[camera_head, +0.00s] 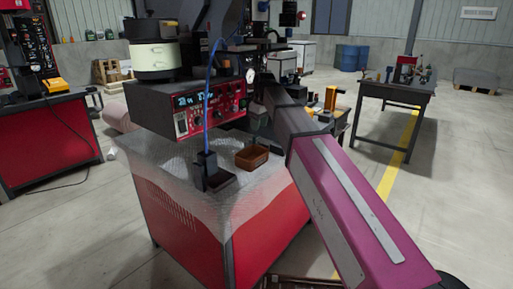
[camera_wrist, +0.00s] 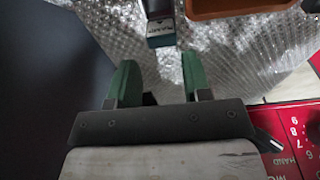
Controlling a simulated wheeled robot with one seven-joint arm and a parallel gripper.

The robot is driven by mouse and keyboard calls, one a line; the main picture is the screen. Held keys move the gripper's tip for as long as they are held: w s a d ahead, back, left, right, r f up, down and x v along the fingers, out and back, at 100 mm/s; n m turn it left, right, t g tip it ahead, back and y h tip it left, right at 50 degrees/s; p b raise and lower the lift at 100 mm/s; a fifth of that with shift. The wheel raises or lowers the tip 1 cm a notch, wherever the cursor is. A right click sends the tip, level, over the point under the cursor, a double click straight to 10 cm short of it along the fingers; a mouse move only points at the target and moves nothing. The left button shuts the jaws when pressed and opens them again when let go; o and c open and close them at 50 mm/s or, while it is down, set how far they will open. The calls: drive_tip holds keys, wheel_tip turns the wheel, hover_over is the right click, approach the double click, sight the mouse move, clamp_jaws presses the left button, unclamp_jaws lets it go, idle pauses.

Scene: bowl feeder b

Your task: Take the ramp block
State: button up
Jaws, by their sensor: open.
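No thing in view can be surely told as the ramp block. The likeliest is a dark wedge-like piece (camera_head: 216,180) on the wrapped bench top in the head view, at the foot of a dark upright part with a blue cable. In the wrist view a blue-grey piece with a small label (camera_wrist: 160,32) lies at the top middle, beyond the fingertips; I cannot tell whether it is the same piece. My gripper (camera_wrist: 160,64) is open, its green fingers apart and nothing between them but bubble wrap below. In the head view my gripper is hidden.
A brown tray (camera_head: 252,158) stands on the bubble-wrapped bench (camera_head: 170,160) and shows at the wrist view's top right (camera_wrist: 240,8). The red control box (camera_head: 210,108) overhangs the bench, with a bowl feeder (camera_head: 153,55) above. Its red panel (camera_wrist: 297,135) is close beside my gripper.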

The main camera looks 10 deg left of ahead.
sight(256, 136)
drive_tip(key=shift+w+a+f, duration=0.1)
drive_tip(key=shift+a+f, duration=0.1)
drive_tip(key=shift+f, duration=0.85)
drive_tip(key=shift+w+a+f, duration=0.1)
drive_tip(key=shift+a+f, duration=0.1)
drive_tip(key=shift+f, duration=0.9)
drive_tip(key=shift+a+f, duration=0.2)
drive_tip(key=shift+f, duration=0.85)
drive_tip(key=c, duration=0.8)
drive_tip(key=shift+r, duration=0.1)
